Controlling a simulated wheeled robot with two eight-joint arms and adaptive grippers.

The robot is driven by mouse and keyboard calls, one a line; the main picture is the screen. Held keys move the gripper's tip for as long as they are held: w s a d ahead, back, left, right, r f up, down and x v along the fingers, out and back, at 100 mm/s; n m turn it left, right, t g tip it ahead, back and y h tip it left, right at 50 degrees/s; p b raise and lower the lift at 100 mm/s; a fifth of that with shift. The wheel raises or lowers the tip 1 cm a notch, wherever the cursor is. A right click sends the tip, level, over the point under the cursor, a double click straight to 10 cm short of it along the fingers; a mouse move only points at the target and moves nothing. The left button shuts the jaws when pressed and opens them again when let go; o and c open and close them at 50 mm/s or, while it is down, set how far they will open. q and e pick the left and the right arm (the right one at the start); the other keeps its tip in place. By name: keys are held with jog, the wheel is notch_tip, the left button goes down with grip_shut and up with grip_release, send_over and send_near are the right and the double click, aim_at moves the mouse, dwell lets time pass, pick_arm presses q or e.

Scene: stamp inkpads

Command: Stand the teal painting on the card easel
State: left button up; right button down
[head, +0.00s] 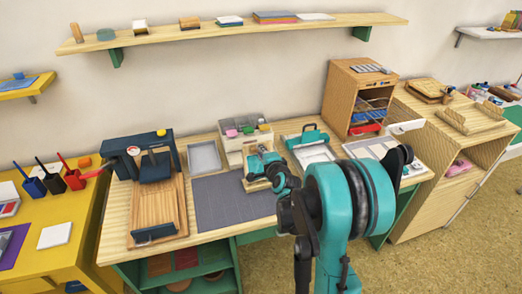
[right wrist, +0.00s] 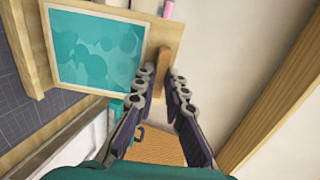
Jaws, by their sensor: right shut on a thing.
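The teal painting (right wrist: 95,50) shows in the right wrist view as a teal picture with pale blotches and a white border on a light wooden board. My right gripper (right wrist: 166,80) is shut at a small wooden grip (right wrist: 162,66) on the board's edge. A light wooden piece (right wrist: 32,50), probably the card easel, runs close along the painting's far side; I cannot tell whether they touch. In the head view my right gripper (head: 279,174) is low over the table's middle, and my arm partly hides that spot. My left gripper is not in view.
A dark grey mat (head: 225,203) lies left of the gripper. A grey tray (head: 204,157) and a clear-topped box with coloured pads (head: 238,147) stand behind. A navy press on a wooden board (head: 157,205) is at the left, a wooden cabinet (head: 345,92) at the back right.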

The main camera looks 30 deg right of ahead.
jog(key=shift+f, duration=0.45)
dwell(0.6)
jog(key=c, duration=1.5)
grip_release()
jog(key=shift+s, duration=0.15)
jog(key=v, duration=1.2)
jog(key=shift+d, duration=0.1)
